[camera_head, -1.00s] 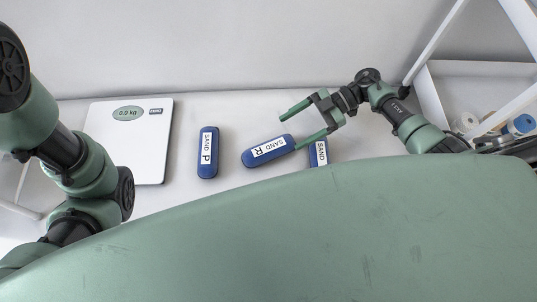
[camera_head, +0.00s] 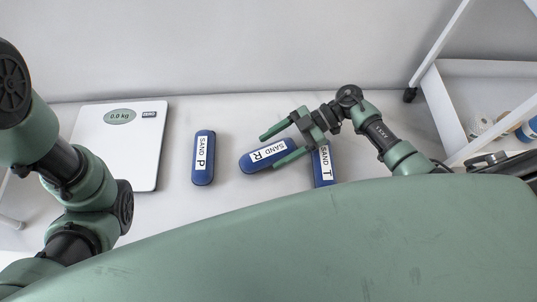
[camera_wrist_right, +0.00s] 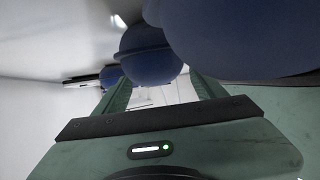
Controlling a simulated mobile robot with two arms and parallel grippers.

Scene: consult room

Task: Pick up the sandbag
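Three blue sandbags lie on the white surface: one labelled P (camera_head: 203,172), one labelled R (camera_head: 252,163) and one labelled T (camera_head: 325,178). My right gripper (camera_head: 270,149) is open and empty, its fingers pointing left above the R bag. The lower finger covers part of the R bag's right end. In the right wrist view a blue bag (camera_wrist_right: 148,58) shows just beyond and between the open fingers, and a larger blue bag (camera_wrist_right: 240,38) fills the upper right, very close. My left arm shows at the left, but its gripper is out of view.
A white scale (camera_head: 118,150) reading 0.0 kg lies left of the P bag. A white shelf or trolley (camera_head: 440,105) with rolls (camera_head: 480,125) stands at the right. The surface between the scale and the P bag is clear.

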